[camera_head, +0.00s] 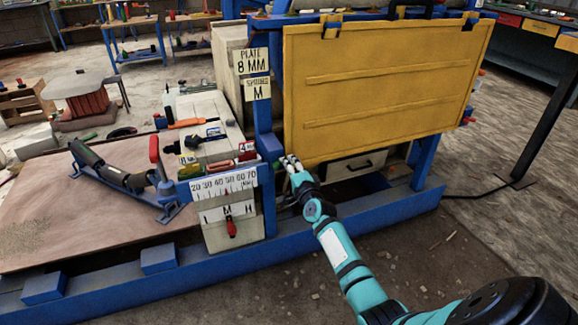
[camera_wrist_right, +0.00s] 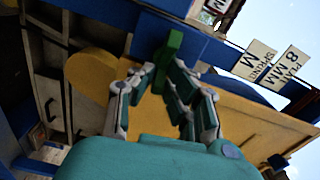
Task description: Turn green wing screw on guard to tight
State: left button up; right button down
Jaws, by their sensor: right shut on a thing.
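The yellow guard (camera_head: 385,85) hangs as a large panel on the front of the blue-framed machine. In the wrist view the guard (camera_wrist_right: 245,120) is at the lower right. The green wing screw (camera_wrist_right: 174,46) shows in the wrist view against a blue frame part, between the fingertips of my right gripper (camera_wrist_right: 172,72). My right gripper (camera_head: 290,163) is shut on the wing screw at the guard's lower left corner in the head view. There the screw is mostly hidden by the fingers. My left gripper is not in view.
A drawer with a black handle (camera_head: 353,166) lies below the guard. The blue base rail (camera_head: 340,222) runs along the front.

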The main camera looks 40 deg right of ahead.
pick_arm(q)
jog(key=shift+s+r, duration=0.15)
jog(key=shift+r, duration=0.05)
pick_arm(e)
jog(key=shift+f+m, duration=0.1)
jog(key=shift+m, duration=0.2)
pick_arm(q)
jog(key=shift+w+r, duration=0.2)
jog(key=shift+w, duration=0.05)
pick_arm(e)
jog(key=c, duration=1.4)
grip_release()
jog(key=shift+o, duration=0.2)
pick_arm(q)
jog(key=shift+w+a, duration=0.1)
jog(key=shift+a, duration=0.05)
pick_arm(e)
jog(key=v, duration=1.2)
jog(key=shift+a, duration=0.1)
